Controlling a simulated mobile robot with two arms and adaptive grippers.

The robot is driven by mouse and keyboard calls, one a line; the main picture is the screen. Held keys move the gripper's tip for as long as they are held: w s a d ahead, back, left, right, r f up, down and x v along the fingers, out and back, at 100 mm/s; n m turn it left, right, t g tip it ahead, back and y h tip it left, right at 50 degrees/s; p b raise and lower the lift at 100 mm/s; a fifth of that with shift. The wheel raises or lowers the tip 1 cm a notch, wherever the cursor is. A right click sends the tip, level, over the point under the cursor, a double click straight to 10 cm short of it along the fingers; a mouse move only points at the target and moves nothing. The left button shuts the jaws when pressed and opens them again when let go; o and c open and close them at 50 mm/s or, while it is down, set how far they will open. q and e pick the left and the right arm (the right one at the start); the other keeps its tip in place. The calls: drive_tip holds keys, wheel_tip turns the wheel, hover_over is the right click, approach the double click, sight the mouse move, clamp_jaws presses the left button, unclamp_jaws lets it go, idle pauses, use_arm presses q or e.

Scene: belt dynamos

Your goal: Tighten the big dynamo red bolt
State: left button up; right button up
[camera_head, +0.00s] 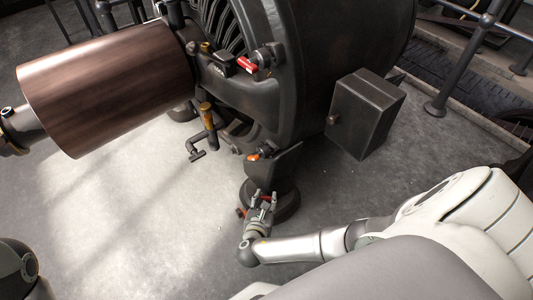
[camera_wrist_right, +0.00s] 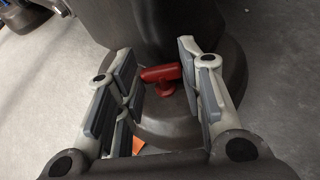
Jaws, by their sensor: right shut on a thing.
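The big dynamo (camera_head: 335,50) is a large dark machine in the upper middle of the head view. A red bolt with a T-shaped head (camera_wrist_right: 163,75) stands on the round dark foot (camera_wrist_right: 225,85) at its base. My right gripper (camera_head: 263,199) is down at this foot, its fingers on both sides of the red bolt and shut on it. In the head view the fingers mostly hide the bolt. A second red handle (camera_head: 247,65) sits higher on the dynamo's frame. My left gripper is not in view.
A brown roller (camera_head: 108,85) juts out to the left. A crank handle (camera_head: 197,153) and an orange knob (camera_head: 253,157) stick out near the foot. A dark box (camera_head: 365,115) stands at the right. Railings (camera_head: 461,60) line the upper right. Floor at left is clear.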

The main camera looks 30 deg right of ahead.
drive_tip(key=m+g+h, duration=0.1)
drive_tip(key=w+m+g+h, duration=0.1)
drive_tip(key=m+g, duration=0.1)
drive_tip(key=shift+a+m+h, duration=0.15)
drive_tip(key=shift+m+h, duration=0.15)
drive_tip(key=shift+w+r+m+g+h+b, duration=0.15)
drive_tip(key=shift+m+g+h+b, duration=0.55)
drive_tip(key=shift+m+g, duration=0.75)
drive_tip(key=o, duration=1)
drive_tip(key=shift+a, duration=0.1)
